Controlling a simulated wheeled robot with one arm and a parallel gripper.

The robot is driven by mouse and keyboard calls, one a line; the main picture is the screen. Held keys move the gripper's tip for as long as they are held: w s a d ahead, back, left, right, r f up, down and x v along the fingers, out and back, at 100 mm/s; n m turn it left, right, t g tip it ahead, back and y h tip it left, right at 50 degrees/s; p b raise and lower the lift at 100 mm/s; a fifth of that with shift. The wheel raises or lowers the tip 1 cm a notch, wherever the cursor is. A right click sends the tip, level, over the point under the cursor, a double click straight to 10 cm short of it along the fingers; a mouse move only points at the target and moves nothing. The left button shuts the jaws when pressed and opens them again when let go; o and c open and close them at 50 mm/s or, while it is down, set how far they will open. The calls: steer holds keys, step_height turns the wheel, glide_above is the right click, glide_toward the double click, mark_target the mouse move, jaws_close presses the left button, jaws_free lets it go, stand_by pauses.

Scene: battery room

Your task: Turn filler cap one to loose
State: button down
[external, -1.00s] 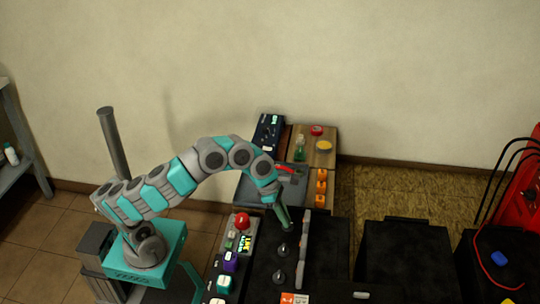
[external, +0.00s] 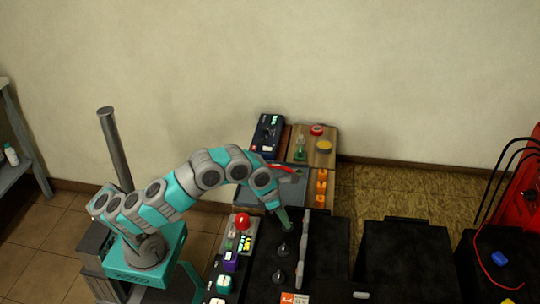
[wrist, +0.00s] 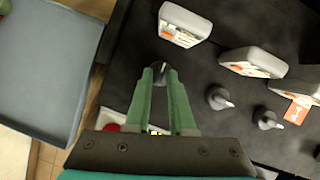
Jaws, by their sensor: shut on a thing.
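My gripper (external: 286,219) reaches down over the far end of the black battery top (external: 262,262). In the wrist view its green fingers (wrist: 159,73) are shut on a dark filler cap (wrist: 163,66), the farthest of three in a row. The fingertips partly hide this cap, and its pointer angle is hard to read. A second dark cap with a pale pointer (wrist: 219,98) stands beside it, and a third cap (wrist: 266,119) beyond. Both also show in the external view, the second (external: 284,250) and the third (external: 279,276).
Upright pale pieces with orange marks (wrist: 252,63) line one side of the caps. A panel with a red button (external: 242,221) lies on the other side. A grey tray (wrist: 35,70) lies past the far end. An orange card (external: 294,298) lies near the third cap.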

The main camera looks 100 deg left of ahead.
steer(key=c, duration=0.8)
jaws_free()
steer(key=shift+o, duration=0.2)
steer(key=a+v, duration=0.1)
steer(key=v, duration=0.6)
steer(key=shift+s+d+r, duration=0.2)
steer(key=shift+d+r, duration=0.15)
steer(key=shift+d, duration=0.2)
